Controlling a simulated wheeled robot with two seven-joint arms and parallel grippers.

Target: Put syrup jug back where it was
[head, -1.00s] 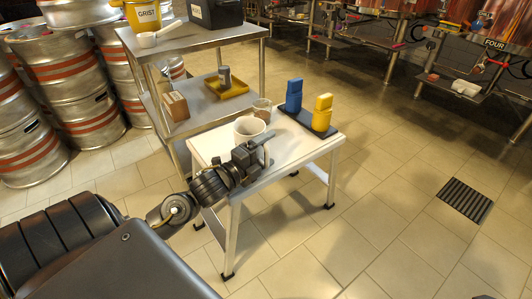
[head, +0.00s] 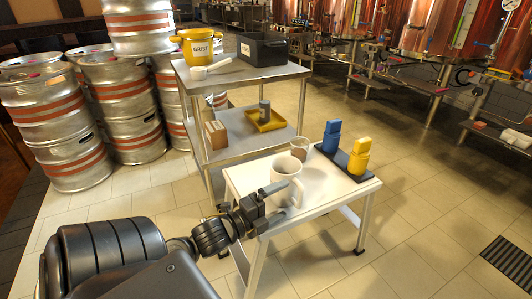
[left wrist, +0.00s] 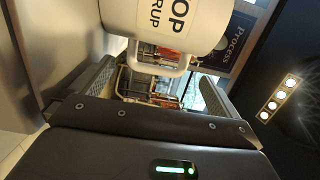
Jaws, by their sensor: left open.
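The syrup jug (head: 289,167) is a white mug-like jug standing upright on the small white table (head: 238,178). In the left wrist view the jug (left wrist: 165,18) fills the top, with dark letters reading "OP" and "RUP" and its handle (left wrist: 160,70) toward me. My left gripper (head: 279,198) is open at the near side of the jug, its fingers pointing at it. In the left wrist view the handle shows between the open fingers of the gripper (left wrist: 155,85); contact cannot be told. My right gripper is not in view.
A glass beaker (head: 300,149), a blue container (head: 331,137) and a yellow container (head: 359,157) on a dark tray stand on the same table. A steel shelf (head: 240,79) behind holds a yellow tray (head: 265,123) and a grist bucket (head: 200,48). Steel kegs (head: 125,105) stand at left.

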